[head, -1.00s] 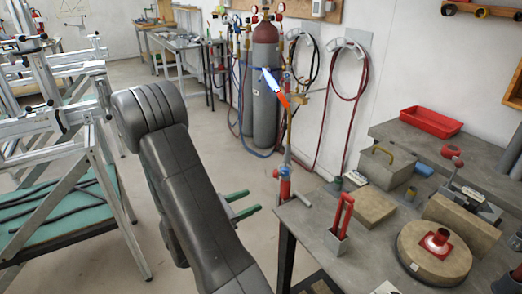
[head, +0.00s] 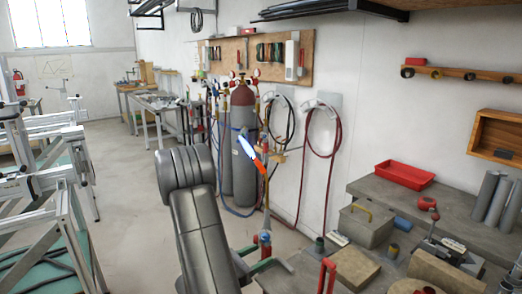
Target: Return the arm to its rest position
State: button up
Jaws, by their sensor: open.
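My arm (head: 205,240) rises from the bottom of the head view, bends at a dark grey elbow and hides part of the floor and cylinders behind it. My gripper (head: 273,257) shows only in part beyond the forearm, low in the middle. Its two green fingers are apart with nothing seen between them. They appear close to the bench's left corner and the torch stand's red and blue base. I cannot tell whether they touch anything.
The workbench (head: 285,285) fills the lower right, with a grey box (head: 366,226), a stone block (head: 354,266) and a red tray (head: 405,174). A lit torch (head: 250,153) stands near its left corner. Gas cylinders (head: 243,150) stand behind. Metal frames (head: 50,205) stand left, with clear floor (head: 125,215) between.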

aim_at(264, 253)
jog(key=shift+x, duration=1.6)
